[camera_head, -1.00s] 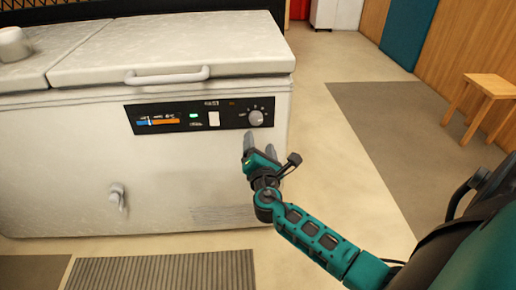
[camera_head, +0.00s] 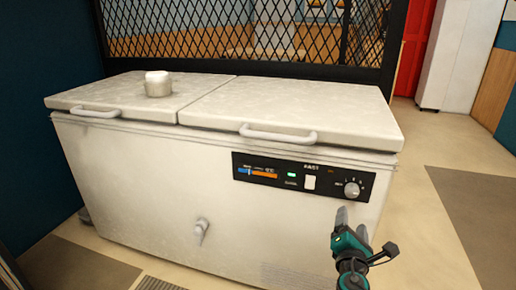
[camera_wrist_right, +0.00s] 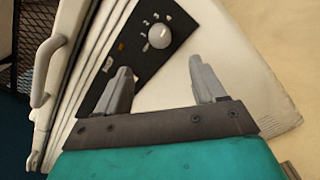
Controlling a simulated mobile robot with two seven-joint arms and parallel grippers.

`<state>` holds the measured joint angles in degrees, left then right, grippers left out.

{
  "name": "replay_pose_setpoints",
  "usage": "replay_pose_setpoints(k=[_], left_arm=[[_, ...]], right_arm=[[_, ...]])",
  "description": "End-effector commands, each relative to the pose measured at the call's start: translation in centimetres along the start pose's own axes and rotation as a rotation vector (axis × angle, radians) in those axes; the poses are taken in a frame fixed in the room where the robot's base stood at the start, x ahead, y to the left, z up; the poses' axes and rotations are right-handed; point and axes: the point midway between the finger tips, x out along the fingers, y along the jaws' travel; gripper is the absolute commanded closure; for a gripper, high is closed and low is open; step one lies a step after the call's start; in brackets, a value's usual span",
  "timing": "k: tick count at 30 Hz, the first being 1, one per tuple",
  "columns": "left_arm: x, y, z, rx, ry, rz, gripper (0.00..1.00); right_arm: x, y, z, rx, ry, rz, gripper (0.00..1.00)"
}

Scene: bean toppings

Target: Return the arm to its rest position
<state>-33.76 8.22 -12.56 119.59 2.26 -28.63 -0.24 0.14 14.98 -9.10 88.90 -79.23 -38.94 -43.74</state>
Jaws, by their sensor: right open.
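My right gripper (camera_head: 352,224) is at the lower right of the head view, in front of the white chest freezer's front face. In the right wrist view its two grey fingers (camera_wrist_right: 158,88) stand apart with nothing between them, so it is open. The freezer (camera_head: 140,180) has two closed lids and a black control panel (camera_head: 300,177) with a round knob (camera_head: 351,189). The knob (camera_wrist_right: 160,36) also shows beyond the fingers in the right wrist view. The gripper is just below the knob in the head view and appears apart from it. My left gripper is out of view.
A small white cylindrical object (camera_head: 158,84) stands on the left lid. Lid handles (camera_head: 278,134) and a drain tap (camera_head: 201,231) stick out in front. A black mesh partition (camera_head: 240,35) stands behind. Open floor (camera_head: 420,225) lies to the right.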

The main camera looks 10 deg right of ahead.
Motion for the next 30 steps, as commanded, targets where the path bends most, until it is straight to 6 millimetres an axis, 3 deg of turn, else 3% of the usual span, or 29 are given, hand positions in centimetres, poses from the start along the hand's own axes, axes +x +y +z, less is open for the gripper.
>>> replay_pose_setpoints(k=[4,8,12,18,25,30], left_arm=[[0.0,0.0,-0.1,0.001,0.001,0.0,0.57],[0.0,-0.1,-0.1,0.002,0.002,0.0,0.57],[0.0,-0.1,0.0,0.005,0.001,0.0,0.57],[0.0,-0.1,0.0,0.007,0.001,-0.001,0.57],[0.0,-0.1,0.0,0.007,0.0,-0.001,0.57],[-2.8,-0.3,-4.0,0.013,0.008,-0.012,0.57]], right_arm=[[-1.4,-0.8,-1.4,0.115,0.062,-0.032,0.31],[-5.2,-2.3,-4.6,0.414,0.205,-0.128,0.31],[-11.2,-3.1,-8.3,0.845,0.379,-0.301,0.31],[-19.7,-2.0,-11.4,1.431,0.555,-0.604,0.31],[-27.4,0.9,-11.9,1.984,0.64,-0.971,0.31],[-27.4,3.4,-8.2,2.007,0.622,-0.977,0.31]])
